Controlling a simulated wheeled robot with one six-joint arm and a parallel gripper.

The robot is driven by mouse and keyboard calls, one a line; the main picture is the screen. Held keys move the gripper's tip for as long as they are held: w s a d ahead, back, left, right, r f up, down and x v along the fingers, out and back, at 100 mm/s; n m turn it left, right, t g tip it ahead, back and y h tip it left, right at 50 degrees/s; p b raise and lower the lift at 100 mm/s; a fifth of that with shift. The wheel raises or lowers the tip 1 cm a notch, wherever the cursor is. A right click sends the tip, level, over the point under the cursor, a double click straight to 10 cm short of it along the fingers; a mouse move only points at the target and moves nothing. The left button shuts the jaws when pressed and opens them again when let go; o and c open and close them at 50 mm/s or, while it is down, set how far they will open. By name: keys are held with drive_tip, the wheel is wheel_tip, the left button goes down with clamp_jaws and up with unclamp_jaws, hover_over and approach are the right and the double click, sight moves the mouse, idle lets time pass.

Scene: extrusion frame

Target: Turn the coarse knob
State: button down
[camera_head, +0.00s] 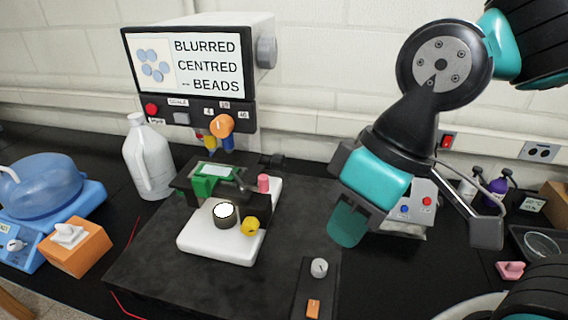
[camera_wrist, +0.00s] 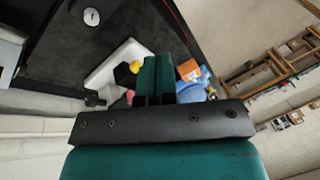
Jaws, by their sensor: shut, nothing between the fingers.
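The microscope's white base (camera_head: 217,246) stands on a black mat, with a dark stage and a green slide holder (camera_head: 210,180) above it. A yellow knob (camera_head: 250,226) sits low on its right side; a pink knob (camera_head: 263,183) is higher and farther back. A grey knob (camera_head: 266,52) is on the side of the screen housing. No readable label shows which knob is the coarse one. My gripper (camera_head: 347,224) is shut and empty, in the air right of the microscope and apart from it. In the wrist view, my fingers (camera_wrist: 156,78) are together, with the yellow knob (camera_wrist: 135,67) beyond them.
The screen (camera_head: 190,68) reads "BLURRED CENTRED -- BEADS". A white jug (camera_head: 148,160) stands left of the microscope. A dark panel with a grey dial (camera_head: 319,268) and an orange switch (camera_head: 313,309) is at front right. Bottles (camera_head: 497,187) stand far right. The front mat is clear.

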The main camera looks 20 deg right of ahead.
sight(283, 162)
idle(0.3)
